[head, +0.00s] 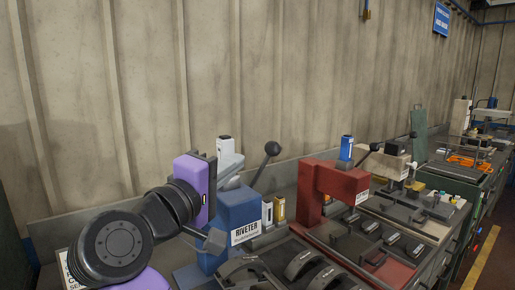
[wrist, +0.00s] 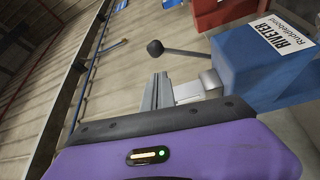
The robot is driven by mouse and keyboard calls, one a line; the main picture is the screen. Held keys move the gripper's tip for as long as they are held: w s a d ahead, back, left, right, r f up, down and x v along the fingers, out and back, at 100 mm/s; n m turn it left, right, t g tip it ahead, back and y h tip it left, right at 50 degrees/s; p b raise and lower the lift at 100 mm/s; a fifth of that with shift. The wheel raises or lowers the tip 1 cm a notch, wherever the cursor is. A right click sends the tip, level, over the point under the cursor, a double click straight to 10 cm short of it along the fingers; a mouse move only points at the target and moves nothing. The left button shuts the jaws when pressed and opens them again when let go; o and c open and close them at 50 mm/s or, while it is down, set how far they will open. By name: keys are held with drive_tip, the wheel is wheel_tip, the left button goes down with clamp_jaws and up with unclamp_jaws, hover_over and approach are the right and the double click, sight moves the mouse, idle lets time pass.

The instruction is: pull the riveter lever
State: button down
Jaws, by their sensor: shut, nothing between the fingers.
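The blue riveter (head: 240,212), with a white "RIVETER" label, stands on the bench right of my arm in the head view. Its lever (head: 272,149) is a thin rod with a black ball, tilted up and to the right. In the wrist view the lever's ball (wrist: 155,47) is beyond the fingertips, with the rod running right behind the blue riveter body (wrist: 250,65). My gripper (wrist: 158,88), purple with grey fingers, is shut and empty, apart from the lever.
A red press (head: 330,190) with its own black-ball lever stands to the right. Curved brake shoes (head: 303,264) lie in front of the riveter. A corrugated wall (head: 160,90) rises behind the bench. Open air lies above the riveter.

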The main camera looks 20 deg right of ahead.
drive_tip(key=p+x, duration=0.2)
drive_tip(key=x, duration=0.8)
idle(0.5)
